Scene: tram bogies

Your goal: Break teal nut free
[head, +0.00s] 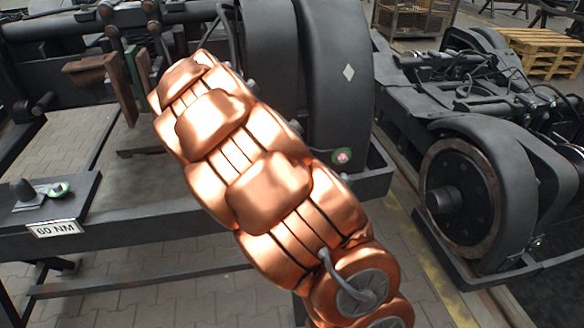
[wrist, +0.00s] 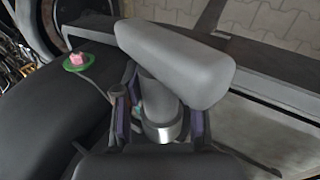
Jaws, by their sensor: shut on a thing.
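My gripper (wrist: 160,118) is shut on a grey tool (wrist: 175,65) in the wrist view. The tool has a thick rounded grey head, a short cylindrical neck and a shiny metal band low between the purple-edged fingers. In the head view my copper arm hides the gripper and the tool. A pink nut on a green ring (head: 342,156) sits on the dark bogie, right of my arm; it also shows upper left in the wrist view (wrist: 76,62), apart from the tool. A green ring with a pale centre (head: 58,190) is on the left plate. I cannot make out a clearly teal nut.
A "60 NM" label (head: 54,229) is on the front of the left plate, with a dark cone (head: 22,190) above it. A second bogie with a large wheel (head: 462,195) stands at right. Wooden pallets (head: 545,50) are at the back. Paved floor shows below.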

